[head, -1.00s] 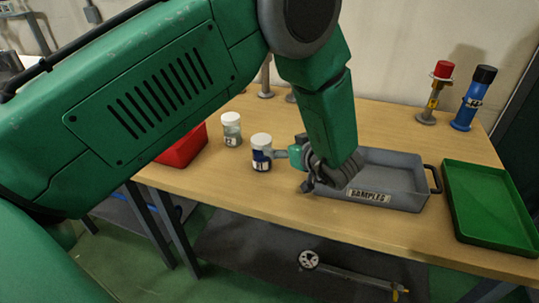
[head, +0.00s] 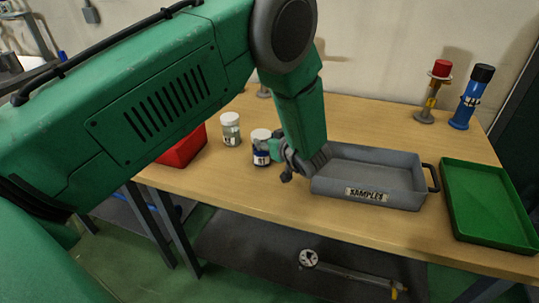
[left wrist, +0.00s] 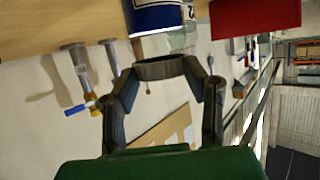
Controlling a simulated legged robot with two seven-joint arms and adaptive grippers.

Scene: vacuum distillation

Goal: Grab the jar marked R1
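A blue jar with a white lid (head: 261,147) stands upright on the table. Its label is too small to read. A paler glass jar with a white lid (head: 230,130) stands to its left and slightly behind. My left gripper (head: 279,155) is just right of the blue jar, low over the table; I cannot tell whether it touches it. In the left wrist view, the blue jar (left wrist: 158,16) shows at the top, beyond the fingers. The finger links (left wrist: 160,70) bend inward around a grey curved piece, so their opening is unclear. My right gripper is out of view.
A grey SAMPLES tray (head: 368,194) lies right of the gripper, with an empty green tray (head: 488,205) beyond. A red container (head: 183,150) is left of the jars. A red-topped piece (head: 438,90) and a blue bottle (head: 471,97) stand at the back right.

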